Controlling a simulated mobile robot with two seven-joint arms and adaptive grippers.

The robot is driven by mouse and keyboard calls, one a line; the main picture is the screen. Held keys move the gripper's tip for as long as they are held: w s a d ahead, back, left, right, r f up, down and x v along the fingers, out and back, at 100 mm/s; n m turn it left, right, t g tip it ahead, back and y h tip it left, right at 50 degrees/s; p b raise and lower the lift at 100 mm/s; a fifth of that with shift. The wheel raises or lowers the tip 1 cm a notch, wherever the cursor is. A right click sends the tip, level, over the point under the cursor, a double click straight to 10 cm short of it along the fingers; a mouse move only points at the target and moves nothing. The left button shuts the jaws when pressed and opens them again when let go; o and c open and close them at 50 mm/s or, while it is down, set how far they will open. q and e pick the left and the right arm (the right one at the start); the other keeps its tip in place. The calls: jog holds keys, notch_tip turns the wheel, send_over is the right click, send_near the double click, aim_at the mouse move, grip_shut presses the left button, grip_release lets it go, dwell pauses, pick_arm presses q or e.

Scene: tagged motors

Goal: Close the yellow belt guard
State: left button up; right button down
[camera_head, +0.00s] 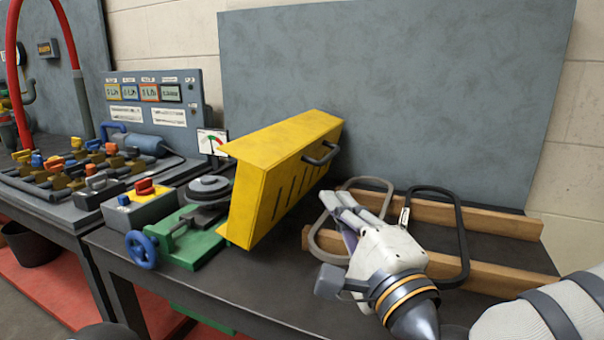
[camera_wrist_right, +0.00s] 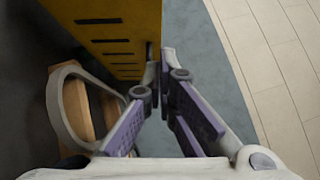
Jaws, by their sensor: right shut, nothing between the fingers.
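The yellow belt guard (camera_head: 282,150) stands tilted open beside the green motor base (camera_head: 190,245), with the grey pulley (camera_head: 208,187) exposed at its left. Its slotted face and dark handle (camera_head: 321,154) face right. The guard's slotted face also fills the upper left of the right wrist view (camera_wrist_right: 122,12). My right gripper (camera_head: 343,200) is shut and empty, just below and right of the handle. In the right wrist view its fingertips (camera_wrist_right: 166,62) come close to the guard's edge; I cannot tell whether they touch it.
Two belt loops, one grey (camera_head: 315,238) and one black (camera_head: 462,235), lie over wooden rails (camera_head: 480,216) at the right. A blue handwheel (camera_head: 141,250) and a switch box (camera_head: 140,208) stand left of the guard. A grey panel (camera_head: 400,80) rises behind.

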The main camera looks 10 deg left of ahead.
send_near(290, 159)
jog(key=w+d, duration=0.2)
jog(key=w, duration=0.1)
pick_arm(q)
jog(key=shift+w+r+p, duration=0.35)
jog(key=shift+r, duration=0.05)
pick_arm(e)
jog(key=shift+w+a+r, duration=0.15)
jog(key=shift+a+r, duration=0.05)
jog(key=shift+a, duration=0.45)
jog(key=shift+w+a+r, duration=0.15)
jog(key=shift+a+r, duration=0.05)
jog(key=shift+a, duration=0.5)
jog(key=shift+w+a+r, duration=0.15)
jog(key=shift+a+r, duration=0.05)
jog(key=shift+a, duration=0.45)
jog(key=shift+r, duration=0.1)
